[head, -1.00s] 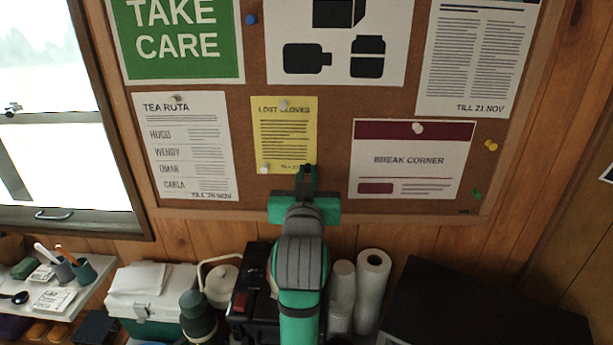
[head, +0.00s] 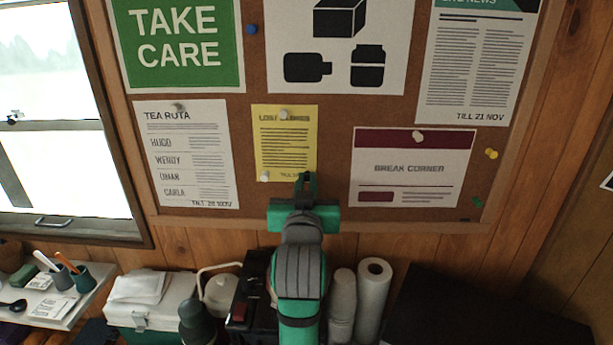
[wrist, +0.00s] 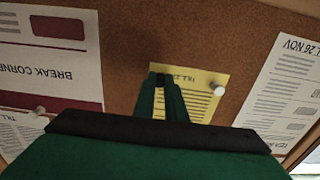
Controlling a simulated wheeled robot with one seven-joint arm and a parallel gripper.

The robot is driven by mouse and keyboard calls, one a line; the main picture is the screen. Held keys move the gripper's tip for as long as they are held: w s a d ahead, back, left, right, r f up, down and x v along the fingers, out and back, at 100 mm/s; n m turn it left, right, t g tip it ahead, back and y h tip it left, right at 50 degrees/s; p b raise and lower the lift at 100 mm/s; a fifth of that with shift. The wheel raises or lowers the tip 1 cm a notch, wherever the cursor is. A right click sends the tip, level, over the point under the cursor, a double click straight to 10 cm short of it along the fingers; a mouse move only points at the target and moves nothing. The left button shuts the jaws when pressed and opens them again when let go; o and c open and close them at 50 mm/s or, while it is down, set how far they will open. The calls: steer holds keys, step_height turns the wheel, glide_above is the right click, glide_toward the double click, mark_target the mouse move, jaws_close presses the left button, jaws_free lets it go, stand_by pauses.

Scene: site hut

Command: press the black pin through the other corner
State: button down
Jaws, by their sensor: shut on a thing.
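The yellow "Lost Gloves" sheet (head: 286,145) hangs on the cork board (head: 335,150). A white pin (head: 284,115) is at its top and another white pin (head: 264,176) is at its lower left corner; that one also shows in the wrist view (wrist: 217,90). My gripper (head: 306,178) is at the sheet's lower right corner, its fingertips overlapping the corner in the picture. In the wrist view its fingers (wrist: 162,82) are shut on a small dark thing, the black pin (wrist: 160,79), mostly hidden between the tips. I cannot tell whether the pin touches the sheet.
The "Break Corner" notice (head: 412,170) is right of the sheet and the tea rota (head: 187,155) left of it. A yellow pin (head: 491,154) and a green pin (head: 478,202) sit in bare cork at right. Paper rolls (head: 372,300) and a cool box (head: 150,310) stand below.

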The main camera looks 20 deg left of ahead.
steer(key=shift+w, duration=0.1)
steer(key=c, duration=1.7)
jaws_free()
steer(key=shift+s+d, duration=0.25)
steer(key=shift+s, duration=0.25)
steer(key=v, duration=0.9)
steer(key=shift+s, duration=0.35)
steer(key=shift+a, duration=0.1)
